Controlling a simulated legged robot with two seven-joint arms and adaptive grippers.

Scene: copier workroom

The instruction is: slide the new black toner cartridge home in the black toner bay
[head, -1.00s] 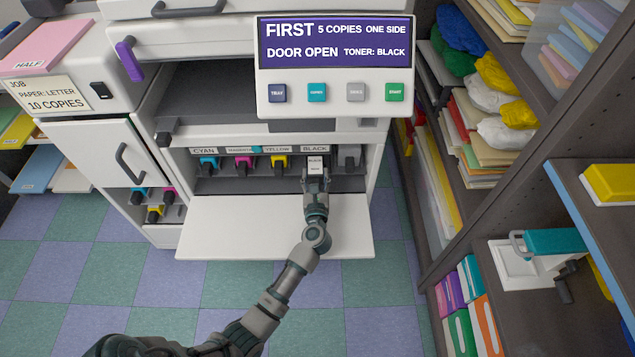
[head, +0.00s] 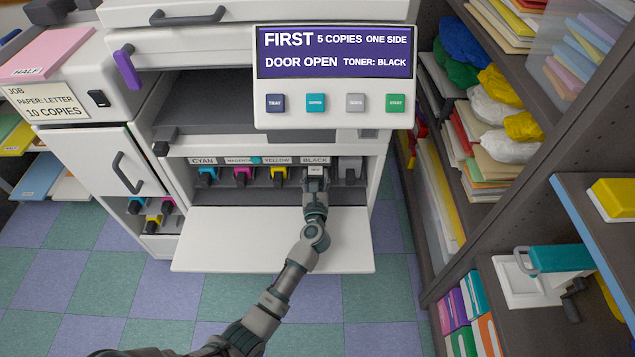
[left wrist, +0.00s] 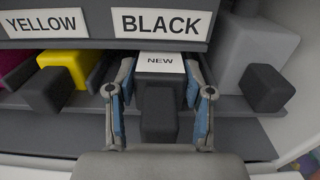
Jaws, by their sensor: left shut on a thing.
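The new black toner cartridge (left wrist: 160,65) with its white "NEW" label sits in the bay under the BLACK sign (left wrist: 160,22); its dark front handle (left wrist: 159,112) points toward me. In the head view the cartridge (head: 315,170) shows only its label end, mostly inside the bay. My left gripper (head: 314,187) is shut on it; in the left wrist view its blue-padded fingers (left wrist: 160,100) lie on both sides of the cartridge. How deep its far end reaches is hidden. My right gripper is not in view.
Yellow (head: 279,173), magenta (head: 243,174) and cyan (head: 208,174) cartridges stand left of the black bay. A grey block (head: 349,169) stands right of it. The lowered white door (head: 235,240) lies below my arm. The copier's display panel (head: 335,75) overhangs above. Shelves stand at right.

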